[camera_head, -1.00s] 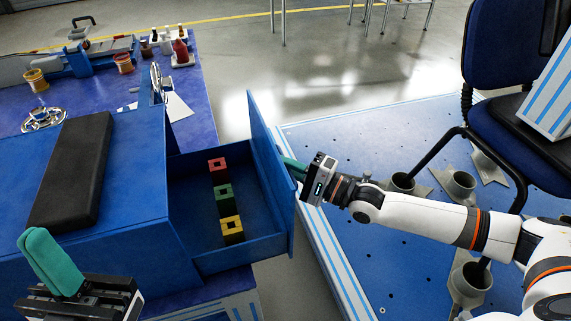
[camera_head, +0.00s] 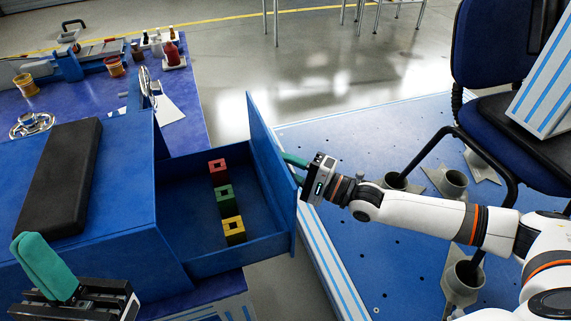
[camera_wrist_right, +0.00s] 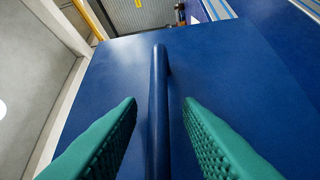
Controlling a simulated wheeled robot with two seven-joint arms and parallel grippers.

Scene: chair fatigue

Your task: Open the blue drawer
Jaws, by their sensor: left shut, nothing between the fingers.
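The blue drawer (camera_head: 235,261) stands pulled well out of the blue cabinet (camera_head: 128,225) in the head view. A red block (camera_head: 219,168), a green block (camera_head: 223,194) and a yellow block (camera_head: 234,231) sit inside it in a row. My right gripper (camera_head: 297,171) is at the outer face of the drawer front. In the right wrist view, its green fingers (camera_wrist_right: 160,125) are spread on either side of the blue handle bar (camera_wrist_right: 158,105), with gaps on both sides. My left gripper (camera_head: 42,262) is shut and empty at the lower left, in front of the cabinet.
A black pad (camera_head: 62,178) lies on the cabinet top. Bottles (camera_head: 170,50) and small jars (camera_head: 115,66) stand on the blue table behind. A blue platform (camera_head: 350,140) with grey sockets and an office chair (camera_head: 500,60) is at the right. Grey floor lies between.

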